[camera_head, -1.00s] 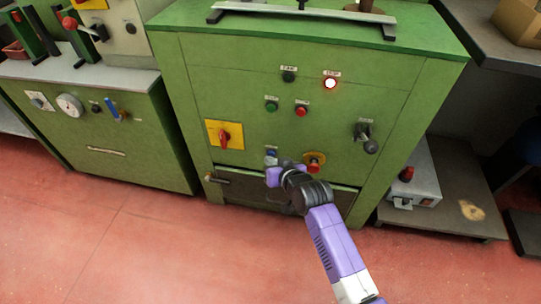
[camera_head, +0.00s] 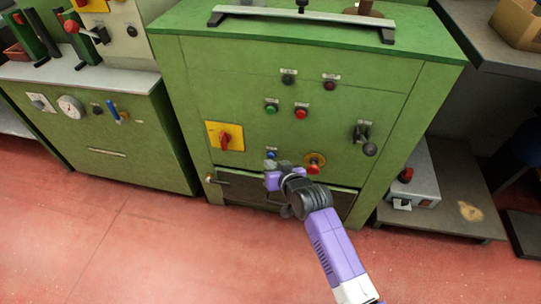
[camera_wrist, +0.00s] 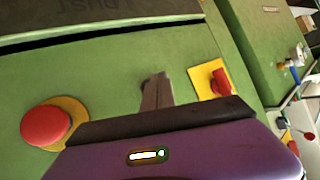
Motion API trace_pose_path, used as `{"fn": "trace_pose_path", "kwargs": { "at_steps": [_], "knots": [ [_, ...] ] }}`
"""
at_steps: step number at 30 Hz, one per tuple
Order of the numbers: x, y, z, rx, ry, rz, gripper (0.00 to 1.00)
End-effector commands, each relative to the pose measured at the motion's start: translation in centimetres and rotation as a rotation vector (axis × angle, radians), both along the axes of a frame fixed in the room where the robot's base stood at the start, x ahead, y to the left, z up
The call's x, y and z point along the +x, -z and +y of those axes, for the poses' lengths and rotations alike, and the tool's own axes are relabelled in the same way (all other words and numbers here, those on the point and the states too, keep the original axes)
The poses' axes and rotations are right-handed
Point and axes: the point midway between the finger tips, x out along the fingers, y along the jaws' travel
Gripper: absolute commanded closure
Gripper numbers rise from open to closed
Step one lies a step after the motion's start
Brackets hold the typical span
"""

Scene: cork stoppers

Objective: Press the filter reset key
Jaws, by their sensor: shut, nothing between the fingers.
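A small blue key (camera_head: 271,154) sits low on the front of the green machine (camera_head: 300,125), under a small label too small to read. It is between the yellow-backed rotary switch and the red mushroom button. My gripper (camera_head: 271,165) is shut and empty, just below the blue key in the head view. A contact between them cannot be made out. In the wrist view my gripper's shut fingers (camera_wrist: 157,92) point at the green panel, and the blue key does not show there. The red lamp (camera_head: 330,85) at the upper right of the panel is dark.
The red mushroom button (camera_head: 313,164) is close to the right of my gripper. The red rotary switch (camera_head: 225,137) is to the left. Green (camera_head: 271,107) and red (camera_head: 301,112) buttons sit above, a dark lever (camera_head: 366,138) at right. Dark drawer fronts lie below.

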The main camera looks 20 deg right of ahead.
Motion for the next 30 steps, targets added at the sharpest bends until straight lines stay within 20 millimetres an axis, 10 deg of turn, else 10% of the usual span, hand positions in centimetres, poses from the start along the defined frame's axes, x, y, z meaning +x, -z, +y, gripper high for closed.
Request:
{"fn": "trace_pose_path", "kwargs": {
  "at_steps": [30],
  "knots": [
    [-4.2,-0.2,3.1,-0.001,-0.002,0.001,1.0]
  ]
}}
